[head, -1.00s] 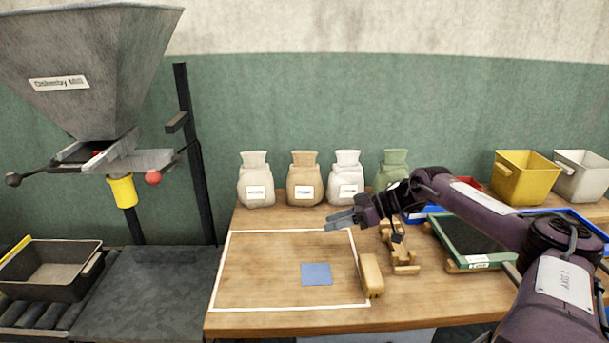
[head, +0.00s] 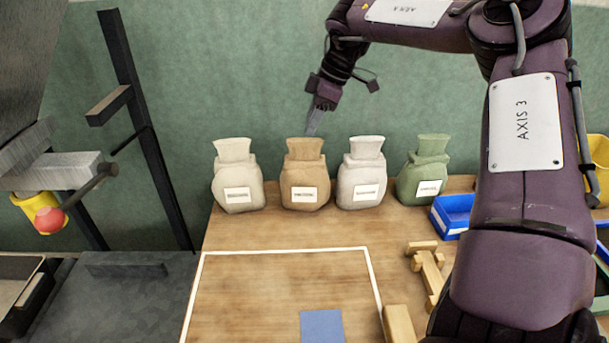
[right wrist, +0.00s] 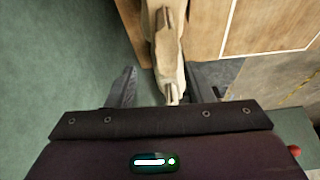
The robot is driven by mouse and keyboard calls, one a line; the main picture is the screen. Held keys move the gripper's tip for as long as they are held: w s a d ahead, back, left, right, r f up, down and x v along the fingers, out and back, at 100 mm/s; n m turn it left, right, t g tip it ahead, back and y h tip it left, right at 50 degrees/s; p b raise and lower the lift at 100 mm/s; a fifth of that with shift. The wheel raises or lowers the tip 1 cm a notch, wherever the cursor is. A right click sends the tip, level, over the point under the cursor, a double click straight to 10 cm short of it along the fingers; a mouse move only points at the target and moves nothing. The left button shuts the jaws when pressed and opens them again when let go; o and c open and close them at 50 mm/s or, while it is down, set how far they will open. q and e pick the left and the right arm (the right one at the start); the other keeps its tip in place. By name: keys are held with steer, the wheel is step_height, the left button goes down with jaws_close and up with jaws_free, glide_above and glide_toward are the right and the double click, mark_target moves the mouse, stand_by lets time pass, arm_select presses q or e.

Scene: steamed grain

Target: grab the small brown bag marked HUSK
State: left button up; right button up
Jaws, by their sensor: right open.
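The brown bag (head: 305,175) stands upright on the wooden table, second from the left in a row of bags. It has a white label whose print is too small to read surely. My right gripper (head: 313,124) is above its neck, pointing down and apart from it, with the fingers seen nearly edge-on. In the right wrist view the gripper (right wrist: 170,80) is open, with pale bag tops (right wrist: 167,50) below and between its fingers; I cannot tell which bag is which there. My left gripper is not in view.
A cream bag (head: 237,180) stands close on the left; a white bag (head: 361,178) and a green bag (head: 424,175) stand on the right. The green wall is close behind. The white-outlined area (head: 250,290) in front is mostly clear, with a blue square (head: 322,326).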

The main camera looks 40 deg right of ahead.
mark_target(305, 139)
steer(key=shift+a+f, duration=0.25)
steer(key=shift+f, duration=0.25)
steer(key=x, duration=0.5)
steer(key=shift+s+f+p, duration=0.1)
steer(key=shift+s+p, duration=0.2)
steer(key=shift+s, duration=0.05)
jaws_close()
stand_by(0.5)
steer(key=shift+w, duration=0.1)
